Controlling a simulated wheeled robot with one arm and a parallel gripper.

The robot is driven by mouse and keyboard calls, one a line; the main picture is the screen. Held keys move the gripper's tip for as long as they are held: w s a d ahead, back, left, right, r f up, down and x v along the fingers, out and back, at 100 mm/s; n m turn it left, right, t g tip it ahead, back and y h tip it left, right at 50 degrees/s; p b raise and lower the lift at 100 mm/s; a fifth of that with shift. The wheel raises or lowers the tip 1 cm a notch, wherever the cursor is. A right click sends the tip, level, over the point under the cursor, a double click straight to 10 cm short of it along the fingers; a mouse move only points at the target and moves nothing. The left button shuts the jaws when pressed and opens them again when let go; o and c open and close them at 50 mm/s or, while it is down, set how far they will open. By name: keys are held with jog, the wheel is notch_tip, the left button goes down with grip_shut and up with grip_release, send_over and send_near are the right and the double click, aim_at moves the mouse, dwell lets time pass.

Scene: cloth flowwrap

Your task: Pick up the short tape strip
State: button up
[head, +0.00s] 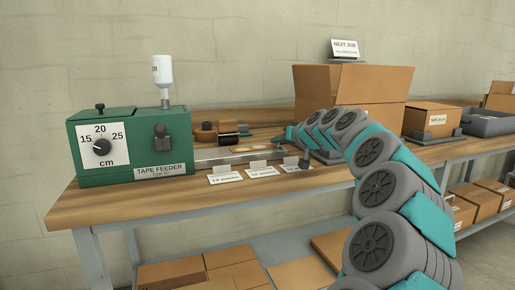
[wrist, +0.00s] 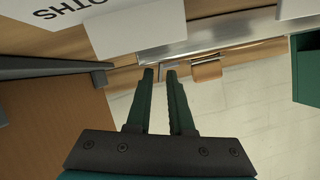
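No strip can be firmly identified as the short tape strip. A thin tan strip (head: 250,149) lies by the metal rail (head: 225,157) that runs right from the green tape feeder (head: 130,145). My gripper (head: 279,138) is small in the head view, beyond the rail's right part. In the wrist view my gripper (wrist: 159,73) has two dark green fingers with a narrow gap and nothing visibly held. The tips point towards a shiny metal rail (wrist: 210,42). A small brown piece (wrist: 207,71) is right of the tips, apart from them.
Several white label cards (head: 262,171) stand along the front bench edge (head: 200,193). Brown and black rolls (head: 228,128) sit behind the rail. A white bottle (head: 162,71) tops the feeder. An open carton (head: 350,84) stands at the back, behind my arm.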

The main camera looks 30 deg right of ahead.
grip_shut()
jog(key=shift+r, duration=0.1)
dwell(0.5)
